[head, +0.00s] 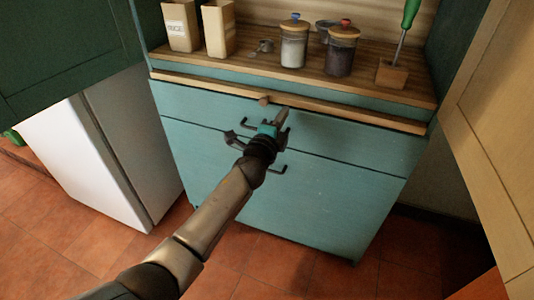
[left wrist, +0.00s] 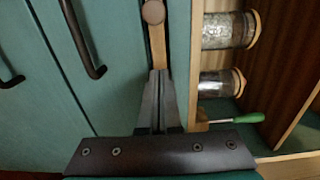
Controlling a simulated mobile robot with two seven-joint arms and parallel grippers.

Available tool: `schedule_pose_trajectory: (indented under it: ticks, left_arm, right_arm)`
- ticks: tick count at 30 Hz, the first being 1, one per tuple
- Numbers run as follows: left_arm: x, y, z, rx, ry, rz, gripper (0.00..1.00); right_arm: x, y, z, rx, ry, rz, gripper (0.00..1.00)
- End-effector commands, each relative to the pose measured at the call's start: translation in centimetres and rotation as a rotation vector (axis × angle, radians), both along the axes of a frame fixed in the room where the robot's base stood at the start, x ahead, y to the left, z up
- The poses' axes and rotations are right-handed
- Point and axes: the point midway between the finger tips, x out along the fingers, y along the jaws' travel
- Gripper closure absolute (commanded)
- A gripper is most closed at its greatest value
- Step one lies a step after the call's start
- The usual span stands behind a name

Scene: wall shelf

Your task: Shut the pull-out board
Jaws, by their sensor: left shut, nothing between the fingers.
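The pull-out board (head: 345,111) is a thin wooden strip along the cabinet front, just below the worktop, with a round wooden knob (head: 264,99). Only its front edge shows clearly; it seems to stand out a little at most from the teal front. In the left wrist view the board (left wrist: 158,48) runs up from my fingertips to the knob (left wrist: 153,12). My left gripper (head: 281,115) is shut and empty, its tips at the board's front edge, right of the knob. I cannot tell whether they touch. My right gripper is not in view.
Below the board are teal fronts with dark handles (head: 278,169). On the worktop (head: 225,66) stand jars (head: 295,48), cartons (head: 182,27) and a green-handled tool in a wooden block (head: 391,75). A white appliance (head: 85,160) stands left; a pale cabinet door (head: 495,120) is at right.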

Motion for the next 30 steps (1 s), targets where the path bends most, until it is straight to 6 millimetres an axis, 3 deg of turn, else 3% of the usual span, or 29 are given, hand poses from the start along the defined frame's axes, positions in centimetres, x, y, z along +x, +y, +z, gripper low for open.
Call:
schedule_pose_trajectory:
  ticks: [21,30]
  left_arm:
    - [-7.9,2.5,-0.1,0.001,0.004,-0.002,1.0]
    - [-9.6,3.1,-0.1,0.003,0.001,-0.001,1.0]
  right_arm:
    - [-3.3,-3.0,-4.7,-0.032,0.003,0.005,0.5]
    - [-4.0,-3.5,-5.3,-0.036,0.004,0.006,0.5]
